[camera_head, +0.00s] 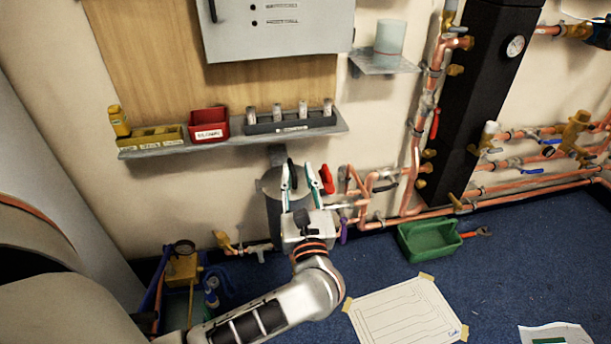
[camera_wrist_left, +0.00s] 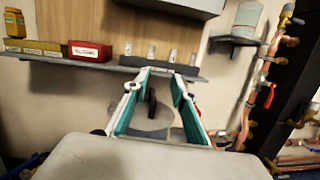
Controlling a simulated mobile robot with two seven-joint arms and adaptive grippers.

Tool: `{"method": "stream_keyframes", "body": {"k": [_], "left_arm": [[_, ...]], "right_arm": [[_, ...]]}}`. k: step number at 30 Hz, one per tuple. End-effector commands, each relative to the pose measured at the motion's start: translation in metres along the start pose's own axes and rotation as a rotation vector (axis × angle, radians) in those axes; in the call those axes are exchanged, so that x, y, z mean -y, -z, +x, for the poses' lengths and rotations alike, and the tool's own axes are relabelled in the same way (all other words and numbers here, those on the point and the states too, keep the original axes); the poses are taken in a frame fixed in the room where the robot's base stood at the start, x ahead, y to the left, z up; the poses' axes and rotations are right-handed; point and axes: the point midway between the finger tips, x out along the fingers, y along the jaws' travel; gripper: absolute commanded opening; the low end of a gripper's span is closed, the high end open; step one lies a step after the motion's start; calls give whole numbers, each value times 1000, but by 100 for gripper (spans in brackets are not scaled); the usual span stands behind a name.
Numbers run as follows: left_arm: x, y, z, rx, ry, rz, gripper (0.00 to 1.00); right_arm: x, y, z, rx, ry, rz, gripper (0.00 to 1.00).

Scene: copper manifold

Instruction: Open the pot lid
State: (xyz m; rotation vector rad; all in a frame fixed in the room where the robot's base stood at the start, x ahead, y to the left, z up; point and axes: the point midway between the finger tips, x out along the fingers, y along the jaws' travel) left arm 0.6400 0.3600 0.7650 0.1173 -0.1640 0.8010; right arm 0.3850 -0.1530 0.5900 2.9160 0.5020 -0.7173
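The pot (camera_head: 272,209) is a grey cylinder standing against the wall below the shelf. Its round grey lid (camera_head: 270,184) has a dark upright handle (camera_head: 291,172). In the left wrist view the handle (camera_wrist_left: 152,104) shows between the fingers, with the lid (camera_wrist_left: 150,122) behind and below. My left gripper (camera_head: 305,168) is open in front of the pot, its teal-lined fingers spread to either side of the handle. In the left wrist view the left gripper (camera_wrist_left: 160,76) shows a clear gap around the handle; contact is not visible. My right gripper is not in view.
A wall shelf (camera_head: 240,139) with a red bin (camera_head: 209,125) and bottles hangs just above the pot. Copper pipes (camera_head: 413,165) with valves run to the right. A green tray (camera_head: 428,239), a paper sheet (camera_head: 408,315) and a blue tool caddy (camera_head: 160,285) lie on the floor.

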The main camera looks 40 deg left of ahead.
Motion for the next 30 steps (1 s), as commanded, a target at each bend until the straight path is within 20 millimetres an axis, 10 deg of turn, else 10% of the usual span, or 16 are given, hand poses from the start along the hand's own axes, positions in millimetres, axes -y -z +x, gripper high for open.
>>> {"method": "stream_keyframes", "body": {"k": [6,30], "left_arm": [[4,54,4,-174,-74,-208,26],[0,70,81,-188,-83,-230,26]], "right_arm": [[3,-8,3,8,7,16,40],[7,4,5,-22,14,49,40]]}}
